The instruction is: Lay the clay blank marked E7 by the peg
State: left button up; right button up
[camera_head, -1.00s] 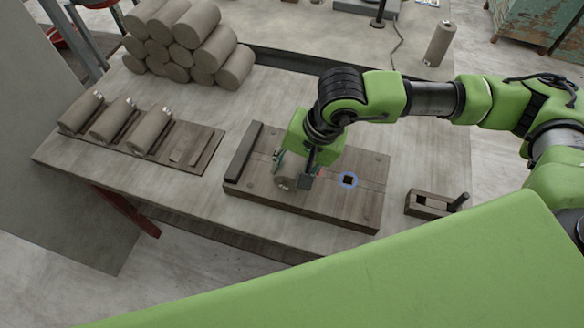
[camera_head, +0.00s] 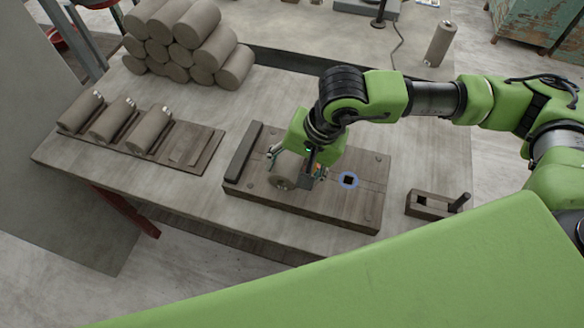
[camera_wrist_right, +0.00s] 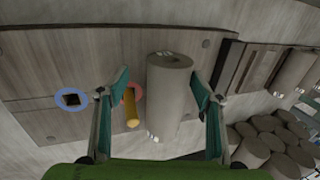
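A grey clay blank (camera_head: 283,174) with a hole in its end lies on the wooden board (camera_head: 350,212). In the right wrist view the blank (camera_wrist_right: 168,100) lies beside a yellow-orange peg (camera_wrist_right: 131,108) at a red ring (camera_wrist_right: 138,92); a narrow gap seems to separate them. No E7 mark is readable. My right gripper (camera_head: 295,165) is low over the board with its fingers spread. In the wrist view the gripper (camera_wrist_right: 158,80) has the blank and peg between its fingers, with a gap at the left finger. My left gripper is not in view.
The board also has a blue-ringed square hole (camera_head: 348,180) and a dark raised bar (camera_head: 243,151) at its left. A rack (camera_head: 181,153) with several blanks stands left. Stacked clay rolls (camera_head: 187,45) lie behind. A small wooden block (camera_head: 425,205) with a dark pin stands right.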

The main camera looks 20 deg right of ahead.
jog(key=v, duration=1.2)
jog(key=shift+w, duration=0.1)
